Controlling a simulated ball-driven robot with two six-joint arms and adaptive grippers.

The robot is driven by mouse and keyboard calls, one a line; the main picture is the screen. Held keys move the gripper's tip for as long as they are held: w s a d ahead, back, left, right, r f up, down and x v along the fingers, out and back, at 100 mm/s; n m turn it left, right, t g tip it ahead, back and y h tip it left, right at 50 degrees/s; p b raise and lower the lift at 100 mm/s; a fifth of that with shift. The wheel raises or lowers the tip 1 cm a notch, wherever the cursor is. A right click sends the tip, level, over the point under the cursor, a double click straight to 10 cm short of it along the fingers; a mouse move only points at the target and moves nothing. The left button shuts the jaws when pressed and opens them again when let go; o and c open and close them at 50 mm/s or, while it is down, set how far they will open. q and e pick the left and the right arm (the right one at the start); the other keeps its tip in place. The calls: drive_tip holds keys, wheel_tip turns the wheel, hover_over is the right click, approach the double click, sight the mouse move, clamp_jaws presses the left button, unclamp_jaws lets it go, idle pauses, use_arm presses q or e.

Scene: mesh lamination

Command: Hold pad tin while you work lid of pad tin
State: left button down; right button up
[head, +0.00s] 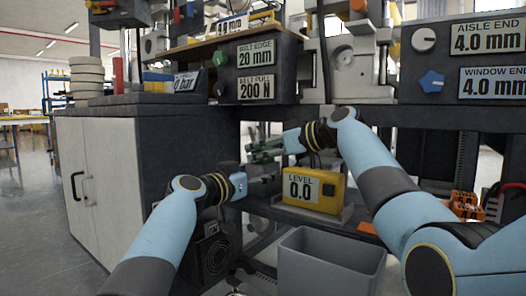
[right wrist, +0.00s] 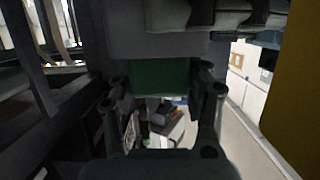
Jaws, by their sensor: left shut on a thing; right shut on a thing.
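My right gripper (head: 268,152) is the upper one and points left, close above the left gripper. It is shut on a dark green piece (right wrist: 160,78), which fills the space between its fingers in the right wrist view. I take this for part of the pad tin, but cannot tell lid from body. A plain grey block (right wrist: 155,40) lies just beyond it. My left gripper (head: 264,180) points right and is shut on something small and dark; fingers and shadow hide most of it.
A yellow level box (head: 313,190) reading 0.0 stands just right of the grippers. A grey open bin (head: 330,262) is below it. A dark cabinet with pale doors (head: 100,175) is at left. Machine panels (head: 462,55) and a dark frame stand behind.

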drive_tip(key=shift+c, duration=1)
drive_tip(key=shift+r, duration=0.2)
drive_tip(key=shift+r, duration=3.65)
use_arm(q)
drive_tip(key=shift+c, duration=1.9)
unclamp_jaws()
drive_tip(key=shift+a, duration=0.1)
